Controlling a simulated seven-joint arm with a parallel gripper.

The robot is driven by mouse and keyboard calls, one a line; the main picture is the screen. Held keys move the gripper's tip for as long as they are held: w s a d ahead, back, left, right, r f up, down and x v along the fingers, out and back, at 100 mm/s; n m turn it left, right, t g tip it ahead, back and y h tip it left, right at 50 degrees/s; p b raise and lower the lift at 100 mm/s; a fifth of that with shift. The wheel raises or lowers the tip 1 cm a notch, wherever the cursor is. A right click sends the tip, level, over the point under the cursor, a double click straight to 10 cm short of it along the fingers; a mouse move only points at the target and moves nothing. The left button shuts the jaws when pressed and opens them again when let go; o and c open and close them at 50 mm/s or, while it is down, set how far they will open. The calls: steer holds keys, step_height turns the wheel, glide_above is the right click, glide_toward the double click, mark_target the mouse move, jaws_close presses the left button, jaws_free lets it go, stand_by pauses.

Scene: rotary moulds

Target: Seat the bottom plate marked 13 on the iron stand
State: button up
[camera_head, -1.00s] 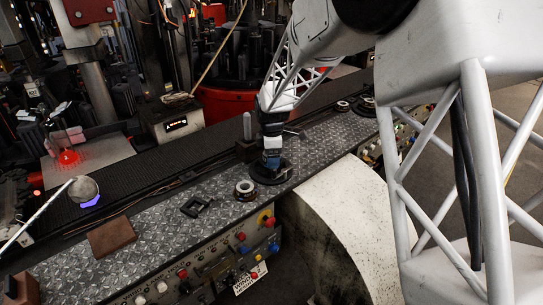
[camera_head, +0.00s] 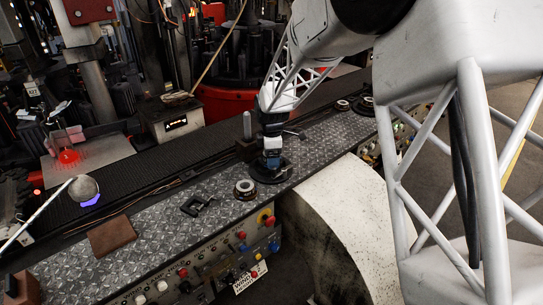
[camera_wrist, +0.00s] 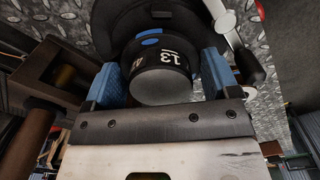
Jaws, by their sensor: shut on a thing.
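The bottom plate (camera_wrist: 162,70), a dark round piece with a white 13 and a blue mark on its side, is between the blue fingers of my gripper (camera_wrist: 160,80) in the wrist view. My gripper is shut on it. The iron stand (camera_wrist: 108,35) is the wide dark round base just beyond the plate. In the head view my gripper (camera_head: 272,163) points down over the dark stand (camera_head: 286,172) on the metal-plated bench. The gripper hides most of the plate there. I cannot tell whether the plate touches the stand or is fully seated.
A lever with a white arm and black knob (camera_wrist: 247,67) is close beside the right finger. A small ringed mould part (camera_head: 245,189), a black clamp (camera_head: 196,206) and a brown block (camera_head: 112,235) lie left on the bench (camera_head: 160,218). An upright post (camera_head: 247,126) stands behind.

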steer(key=o, duration=0.8)
steer(key=shift+f, duration=0.3)
steer(key=shift+o, duration=0.9)
steer(key=shift+s+f, duration=0.2)
steer(key=shift+f, duration=0.05)
steer(key=shift+d, duration=0.1)
steer(key=shift+w+r, duration=0.15)
steer(key=shift+r, duration=2.1)
steer(key=shift+w+r, duration=0.15)
steer(key=shift+r, duration=2.05)
steer(key=shift+r, duration=0.1)
step_height(320, 180, up, 7)
